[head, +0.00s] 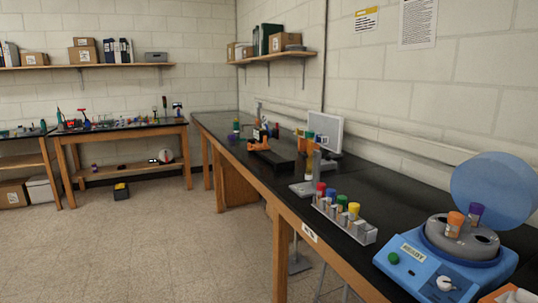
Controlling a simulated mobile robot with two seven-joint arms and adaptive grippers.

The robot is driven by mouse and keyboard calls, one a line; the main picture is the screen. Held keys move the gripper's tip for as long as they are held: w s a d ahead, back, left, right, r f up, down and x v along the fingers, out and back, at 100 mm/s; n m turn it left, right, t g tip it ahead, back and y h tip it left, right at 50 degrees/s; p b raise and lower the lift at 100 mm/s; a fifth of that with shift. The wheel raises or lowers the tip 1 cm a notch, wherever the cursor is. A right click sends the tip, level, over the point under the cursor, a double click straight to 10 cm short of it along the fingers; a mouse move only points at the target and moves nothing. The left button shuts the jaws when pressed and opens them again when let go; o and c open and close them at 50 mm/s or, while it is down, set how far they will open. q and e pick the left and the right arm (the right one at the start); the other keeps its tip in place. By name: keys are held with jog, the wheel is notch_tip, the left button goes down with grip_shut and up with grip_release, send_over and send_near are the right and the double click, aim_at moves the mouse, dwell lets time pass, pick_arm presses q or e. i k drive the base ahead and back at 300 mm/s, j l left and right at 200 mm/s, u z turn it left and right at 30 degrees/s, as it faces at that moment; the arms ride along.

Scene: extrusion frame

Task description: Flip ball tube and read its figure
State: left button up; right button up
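A small grey metal stand (303,188) is on the black bench, in the middle of the head view. What looks like an upright tube (309,172) with a yellowish lower part is at this stand. It is small in the picture, so I cannot be sure that it is the ball tube. I can make out no ball and no readable figure on it. Orange and green shapes show above it, and I cannot tell whether they belong to it. Neither of my grippers is in view.
A rack (343,221) of tubes with coloured caps stands near the bench's front edge. A blue centrifuge (445,262) with a raised lid is at the right. Dark and orange equipment (275,157) and a pale panel (329,134) are farther back. The floor (190,250) at left is open.

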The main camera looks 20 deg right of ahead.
aim_at(308, 176)
jog(key=i+j+z, duration=0.1)
jog(key=i, duration=0.35)
jog(key=i+j+z, duration=0.1)
jog(key=i, duration=0.35)
jog(key=i+j, duration=0.2)
jog(key=i, duration=0.25)
jog(key=i+j+z, duration=0.7)
jog(key=i, duration=0.1)
